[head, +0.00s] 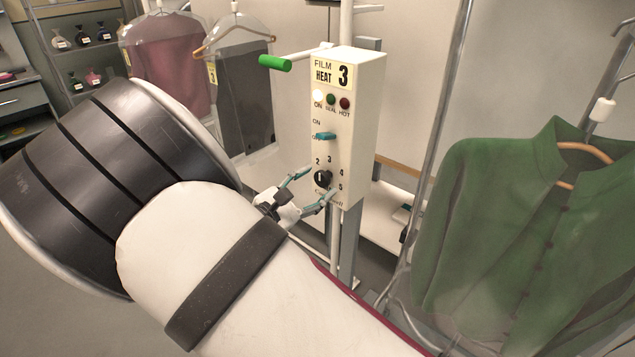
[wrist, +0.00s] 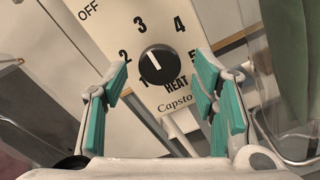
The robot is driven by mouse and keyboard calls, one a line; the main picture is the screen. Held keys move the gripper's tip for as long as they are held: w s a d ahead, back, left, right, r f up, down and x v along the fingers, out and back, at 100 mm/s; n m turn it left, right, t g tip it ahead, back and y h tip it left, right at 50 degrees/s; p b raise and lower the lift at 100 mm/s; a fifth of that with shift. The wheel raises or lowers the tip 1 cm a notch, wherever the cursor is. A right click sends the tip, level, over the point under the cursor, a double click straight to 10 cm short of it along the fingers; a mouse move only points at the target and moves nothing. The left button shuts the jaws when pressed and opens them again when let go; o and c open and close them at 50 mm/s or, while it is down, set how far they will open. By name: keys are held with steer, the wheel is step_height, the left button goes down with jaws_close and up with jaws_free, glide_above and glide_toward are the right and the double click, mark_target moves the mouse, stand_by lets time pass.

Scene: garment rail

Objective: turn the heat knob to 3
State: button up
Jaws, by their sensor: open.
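The heat knob (head: 322,178) is a round black dial low on the front of a cream control box (head: 360,120). In the wrist view the knob (wrist: 160,65) has a white line that points up and slightly left, toward the printed 3. The numbers 1 to 5 run around it. My gripper (head: 320,182) is open at the knob, with one teal-padded finger on each side. In the wrist view the gripper (wrist: 163,74) shows gaps between both fingers and the knob. How far the fingertips are from the panel cannot be told.
A teal toggle switch (head: 325,136) sits above the knob, under three round lamps. A card on the box reads "FILM HEAT 3". A green-ended bar (head: 275,63) sticks out at the upper left. A green shirt (head: 530,220) hangs at the right; bagged garments (head: 245,90) hang behind.

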steer(key=v, duration=1)
steer(key=shift+a, duration=0.1)
steer(key=s+d+r+m+g+y, duration=0.15)
steer(key=d+m+g, duration=0.25)
steer(key=d, duration=0.4)
steer(key=s+d+r+m+g, duration=0.2)
steer(key=d+r+m+g, duration=0.15)
steer(key=d, duration=0.35)
steer(key=s+d+r+m+g+y, duration=0.15)
steer(key=d+m+g, duration=0.25)
steer(key=d, duration=0.4)
steer(key=s+d+r+m+t+y, duration=0.1)
steer(key=s+d+r+m+y, duration=0.2)
steer(key=s, duration=0.5)
steer(key=s+d+r+m+t+y, duration=0.1)
steer(key=s+d+r+m+y, duration=0.2)
steer(key=s+r+m+y, duration=0.2)
steer(key=s+m, duration=0.3)
steer(key=s, duration=0.1)
steer(key=shift+d+r+t, duration=0.15)
steer(key=shift+r+t, duration=0.05)
steer(key=shift+t, duration=0.15)
